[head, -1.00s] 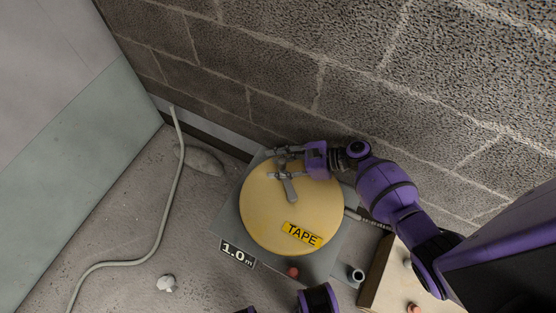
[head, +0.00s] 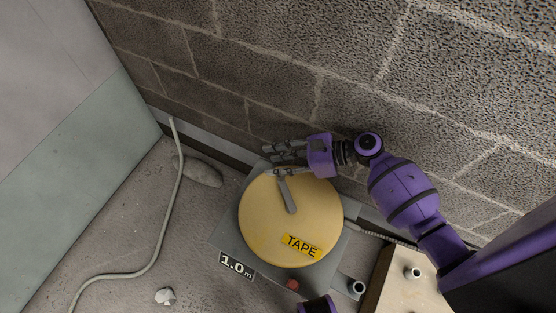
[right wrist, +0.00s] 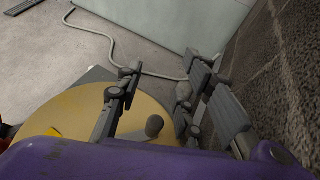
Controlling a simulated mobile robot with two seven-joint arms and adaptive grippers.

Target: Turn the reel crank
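The reel (head: 265,225) is a yellow disc with a "TAPE" label on a grey base plate. Its grey crank (head: 288,195) lies across the upper part of the disc; its upper end is partly hidden by my right gripper. My right gripper (head: 270,158) comes in from the right over the reel's upper edge, its fingers apart and pointing left. In the right wrist view, the open gripper (right wrist: 160,80) shows a grey knob (right wrist: 154,126) between its spread fingers, apart from both as far as I can see.
A block wall (head: 290,70) stands close behind the reel. A pale cable (head: 165,220) runs along the floor at left. A wooden board (head: 393,285) with a grey peg (head: 413,272) lies at lower right. A red knob (head: 292,285) sits on the plate's front.

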